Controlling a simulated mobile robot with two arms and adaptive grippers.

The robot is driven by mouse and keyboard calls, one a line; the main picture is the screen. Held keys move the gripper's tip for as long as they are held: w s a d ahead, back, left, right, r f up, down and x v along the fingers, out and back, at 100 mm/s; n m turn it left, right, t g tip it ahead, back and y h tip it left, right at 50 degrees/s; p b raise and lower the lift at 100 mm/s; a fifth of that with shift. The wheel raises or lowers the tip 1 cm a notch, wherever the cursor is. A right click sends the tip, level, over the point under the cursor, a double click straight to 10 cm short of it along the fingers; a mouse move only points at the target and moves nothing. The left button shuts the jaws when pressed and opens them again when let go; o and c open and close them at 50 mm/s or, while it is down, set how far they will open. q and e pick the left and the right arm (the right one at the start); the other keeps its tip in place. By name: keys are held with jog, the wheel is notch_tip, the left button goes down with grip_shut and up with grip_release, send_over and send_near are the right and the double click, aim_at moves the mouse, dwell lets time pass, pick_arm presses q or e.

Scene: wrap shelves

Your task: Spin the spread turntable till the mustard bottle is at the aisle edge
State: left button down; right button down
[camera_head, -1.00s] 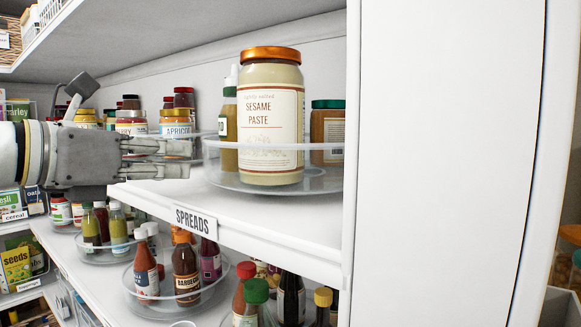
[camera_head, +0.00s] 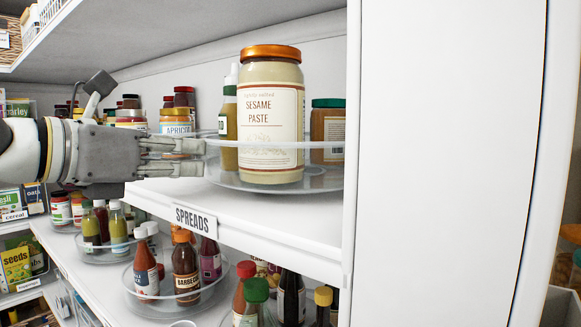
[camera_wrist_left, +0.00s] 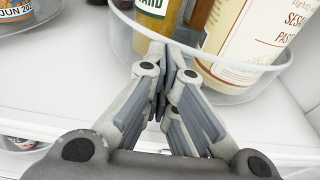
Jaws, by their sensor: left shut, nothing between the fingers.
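The spread turntable (camera_head: 320,180), clear with a raised rim, stands on the upper shelf above the SPREADS label. A large sesame paste jar (camera_head: 271,120) is at its front. The mustard bottle (camera_head: 229,125) stands behind and left of that jar, partly hidden by it. In the left wrist view the mustard bottle (camera_wrist_left: 156,22) shows its label ending in "ARD", beside the sesame paste jar (camera_wrist_left: 245,40). My left gripper (camera_head: 204,157) is shut and empty, its fingertips at the turntable's left rim. In the wrist view the fingertips (camera_wrist_left: 172,62) overlap the rim; contact is unclear.
A jar with a green lid (camera_head: 328,130) stands at the turntable's right. Another turntable with an apricot jar (camera_head: 177,122) is behind my gripper. A white upright panel (camera_head: 440,160) bounds the shelf on the right. Sauce bottles (camera_head: 186,268) stand on the shelf below.

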aim_at(235, 163)
pick_arm(q)
jog(key=shift+s+d+b, duration=0.25)
jog(key=shift+s+d, duration=0.05)
jog(key=shift+s, duration=0.25)
jog(key=shift+s+d+b, duration=0.2)
jog(key=shift+s+d, duration=0.05)
jog(key=shift+s, duration=0.3)
jog(key=shift+s+d+b, duration=0.4)
jog(key=shift+s+d, duration=0.35)
jog(key=shift+d, duration=0.2)
jog(key=shift+s+d+b, duration=0.2)
jog(key=shift+s+d, duration=0.15)
jog(key=shift+d, duration=0.2)
jog(key=shift+s+d+b, duration=0.2)
jog(key=shift+s+d, duration=0.1)
jog(key=shift+d, duration=0.25)
jog(key=shift+s+d, duration=0.1)
